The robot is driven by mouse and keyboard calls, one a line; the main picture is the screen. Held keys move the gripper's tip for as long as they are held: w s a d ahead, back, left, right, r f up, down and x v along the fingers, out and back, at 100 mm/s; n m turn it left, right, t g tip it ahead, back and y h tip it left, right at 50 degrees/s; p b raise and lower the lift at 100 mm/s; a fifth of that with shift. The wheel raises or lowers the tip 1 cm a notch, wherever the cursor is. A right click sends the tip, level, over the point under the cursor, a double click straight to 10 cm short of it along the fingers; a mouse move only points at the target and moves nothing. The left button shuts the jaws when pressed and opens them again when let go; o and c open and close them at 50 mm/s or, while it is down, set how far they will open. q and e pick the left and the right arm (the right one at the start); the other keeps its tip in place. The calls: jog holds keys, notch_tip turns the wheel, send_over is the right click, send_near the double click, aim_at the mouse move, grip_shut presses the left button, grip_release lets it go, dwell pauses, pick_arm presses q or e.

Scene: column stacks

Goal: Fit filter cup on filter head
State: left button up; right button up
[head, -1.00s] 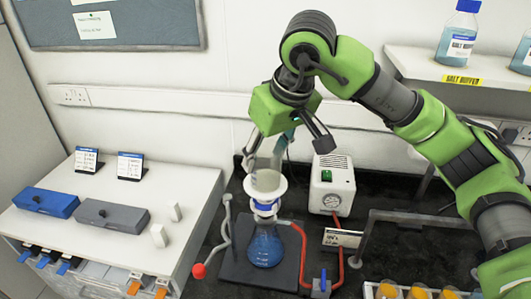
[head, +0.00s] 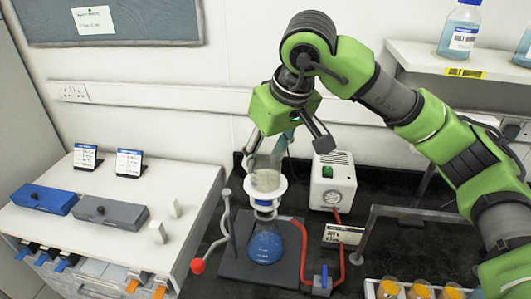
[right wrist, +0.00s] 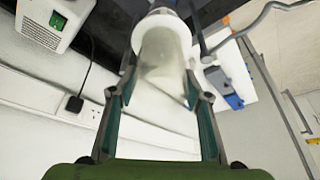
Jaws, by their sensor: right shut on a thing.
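The filter cup (head: 268,178) is a clear, greyish cup standing over the white filter head (head: 266,194) on top of the flask. The flask (head: 265,246) holds blue liquid and stands on a dark stand base. My right gripper (head: 284,143) comes from above and is shut on the cup. In the right wrist view the cup (right wrist: 165,58) lies between the two fingers of my gripper (right wrist: 161,100), its far end against the white head (right wrist: 160,20). I cannot tell whether the cup is fully seated. My left gripper is not in view.
A white pump (head: 332,180) with a gauge stands right behind the flask, joined by red tubing (head: 341,262). A metal clamp arm with a red knob (head: 198,266) is at the left. A white cabinet (head: 190,185) is at left.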

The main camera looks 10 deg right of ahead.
jog(key=shift+f+b, duration=0.5)
jog(key=shift+b, duration=0.2)
dwell(0.6)
jog(key=o, duration=1.5)
jog(key=o, duration=0.4)
jog(key=shift+r, duration=0.15)
notch_tip(320, 180, up, 9)
jog(key=p, duration=0.6)
